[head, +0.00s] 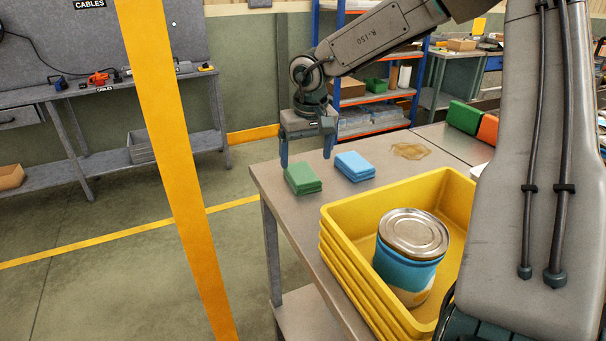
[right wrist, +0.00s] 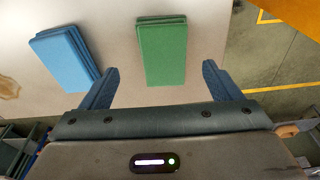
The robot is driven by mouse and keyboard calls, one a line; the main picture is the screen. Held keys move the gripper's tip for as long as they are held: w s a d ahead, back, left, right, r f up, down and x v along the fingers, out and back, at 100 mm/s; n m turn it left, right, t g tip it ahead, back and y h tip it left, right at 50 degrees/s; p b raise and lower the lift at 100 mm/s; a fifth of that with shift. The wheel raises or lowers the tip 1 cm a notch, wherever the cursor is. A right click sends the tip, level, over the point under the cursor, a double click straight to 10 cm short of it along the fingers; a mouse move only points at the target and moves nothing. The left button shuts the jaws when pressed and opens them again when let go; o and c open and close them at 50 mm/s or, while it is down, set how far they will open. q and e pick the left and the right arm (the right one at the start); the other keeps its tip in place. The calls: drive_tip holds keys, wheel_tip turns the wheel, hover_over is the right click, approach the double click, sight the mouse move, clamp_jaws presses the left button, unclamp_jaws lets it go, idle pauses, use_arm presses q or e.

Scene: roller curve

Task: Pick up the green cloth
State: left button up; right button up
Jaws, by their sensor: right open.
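The green cloth (head: 303,179) lies folded in a flat stack near the table's left corner in the head view. In the right wrist view the green cloth (right wrist: 163,51) lies ahead of the jaws, roughly in line with the gap between them. My right gripper (head: 307,160) is open and empty, pointing down behind the green cloth in the head view. Its two blue fingers (right wrist: 161,78) stand apart in the right wrist view, wider than the cloth. I cannot tell its exact height over the table. My left gripper is not in view.
A folded blue cloth (head: 355,166) lies just right of the green one. A yellow crate (head: 340,212) holding a can (head: 412,250) stands in front on the table (head: 272,185). A brown stain (head: 410,151) marks the table behind. Green and orange items (head: 463,117) stand farther right.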

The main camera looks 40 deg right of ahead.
sight(302, 172)
drive_tip(key=f+p, duration=0.1)
drive_tip(key=f, duration=0.1)
drive_tip(key=w+f+p, duration=0.1)
drive_tip(key=f, duration=0.1)
drive_tip(key=shift+w+f, duration=0.2)
drive_tip(key=shift+f, duration=0.15)
drive_tip(key=shift+w+f, duration=0.1)
drive_tip(key=shift+f, duration=0.25)
drive_tip(key=c, duration=1.1)
